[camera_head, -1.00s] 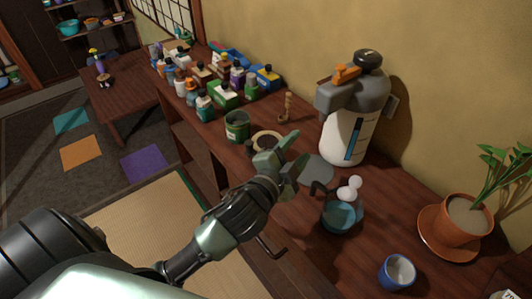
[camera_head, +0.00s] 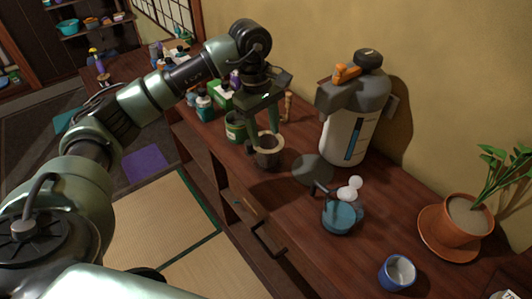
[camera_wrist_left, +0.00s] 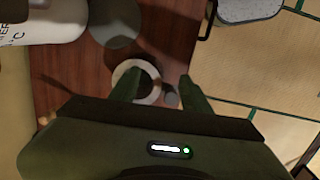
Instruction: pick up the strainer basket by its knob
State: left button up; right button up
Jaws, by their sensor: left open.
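What looks like the strainer basket, with a cream ring rim and a dark body (camera_head: 268,158), stands on the wooden counter. In the left wrist view its pale rim (camera_wrist_left: 154,95) shows, with a small round grey piece, possibly the knob (camera_wrist_left: 171,97), beside it. My left gripper (camera_head: 263,137) points down over the basket, open and empty. In the left wrist view its two fingers (camera_wrist_left: 159,80) are apart, one overlapping the ring and the other just right of the grey piece. I cannot tell whether either finger touches. My right gripper is not in view.
A green tin (camera_head: 235,127) stands close left of the basket. A grey disc (camera_head: 312,170), a glass pot with white balls (camera_head: 340,216) and a large dispenser (camera_head: 345,135) are to the right. A blue cup (camera_head: 397,272) and potted plant (camera_head: 466,215) stand further right.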

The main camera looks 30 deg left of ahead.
aim_at(249, 142)
pick_arm(q)
jog(key=shift+y, duration=0.7)
jog(key=a, duration=0.2)
jog(key=a+r, duration=0.1)
jog(key=a, duration=0.1)
jog(key=shift+s, duration=0.25)
jog(key=f+p, duration=0.1)
jog(key=f, duration=0.1)
jog(key=f+p, duration=0.1)
jog(key=f, duration=0.1)
jog(key=f+p, duration=0.1)
jog(key=f, duration=0.2)
jog(key=shift+s+a+f, duration=0.1)
jog(key=shift+s+a, duration=0.05)
jog(key=shift+a, duration=0.1)
jog(key=shift+f, duration=0.2)
grip_shut()
